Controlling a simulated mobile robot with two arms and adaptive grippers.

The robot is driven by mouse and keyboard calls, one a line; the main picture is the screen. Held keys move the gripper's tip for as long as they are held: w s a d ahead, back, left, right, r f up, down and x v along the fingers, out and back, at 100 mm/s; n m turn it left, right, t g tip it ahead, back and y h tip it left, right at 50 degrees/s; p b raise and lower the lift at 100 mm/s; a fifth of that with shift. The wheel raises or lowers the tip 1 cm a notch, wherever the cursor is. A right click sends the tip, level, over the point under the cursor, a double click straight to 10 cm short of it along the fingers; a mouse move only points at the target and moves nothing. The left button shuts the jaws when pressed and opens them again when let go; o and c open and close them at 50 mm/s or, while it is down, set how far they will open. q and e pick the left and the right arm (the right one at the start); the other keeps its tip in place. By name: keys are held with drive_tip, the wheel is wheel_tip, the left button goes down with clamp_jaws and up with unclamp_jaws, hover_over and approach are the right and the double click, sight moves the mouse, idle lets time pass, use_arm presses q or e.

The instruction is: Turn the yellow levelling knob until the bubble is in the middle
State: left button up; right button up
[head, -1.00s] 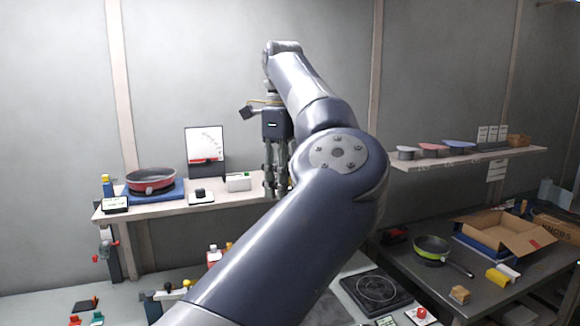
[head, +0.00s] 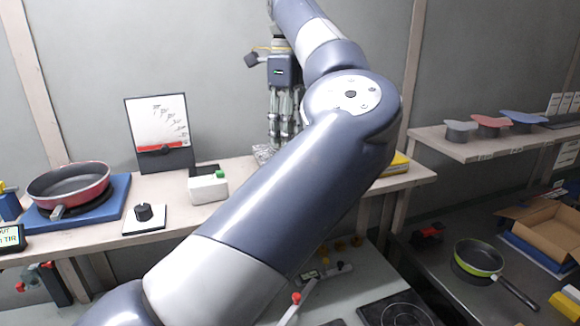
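My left gripper (head: 284,138) hangs fingers down in front of the back wall, above the shelf. Its fingers look apart with nothing between them; the near arm links partly cover its right side. Small dark-yellow knobs (head: 340,246) show below the shelf, right of my forearm. A blue block with a yellow top (head: 4,188) is cut by the left edge. I cannot tell which yellow part is the levelling knob. No bubble can be made out. My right gripper is not in view.
The shelf (head: 180,185) holds a red pan (head: 70,186) on a blue base, a black dial (head: 144,212) on a white plate, a chart stand (head: 160,135) and a white box (head: 208,187). A green pan (head: 478,258) is on the right-hand table. My forearm hides the middle.

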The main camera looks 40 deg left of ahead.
use_arm(q)
drive_tip(key=f, duration=0.4)
drive_tip(key=shift+s+d+f, duration=0.1)
drive_tip(key=shift+s+d, duration=0.25)
drive_tip(key=shift+s, duration=0.05)
drive_tip(key=f, duration=0.1)
drive_tip(key=f+p, duration=0.1)
drive_tip(key=f, duration=0.2)
drive_tip(key=shift+w+a+f, duration=0.15)
drive_tip(key=shift+w+a, duration=0.05)
drive_tip(key=shift+w, duration=0.05)
drive_tip(key=shift+f, duration=0.55)
drive_tip(key=shift+s+f, duration=0.1)
drive_tip(key=shift+c, duration=1.1)
clamp_jaws()
drive_tip(key=shift+f+m+b, duration=0.15)
drive_tip(key=shift+m+b, duration=0.2)
drive_tip(key=shift+m, duration=0.35)
drive_tip(key=shift+m+b, duration=0.35)
drive_tip(key=shift+m, duration=0.65)
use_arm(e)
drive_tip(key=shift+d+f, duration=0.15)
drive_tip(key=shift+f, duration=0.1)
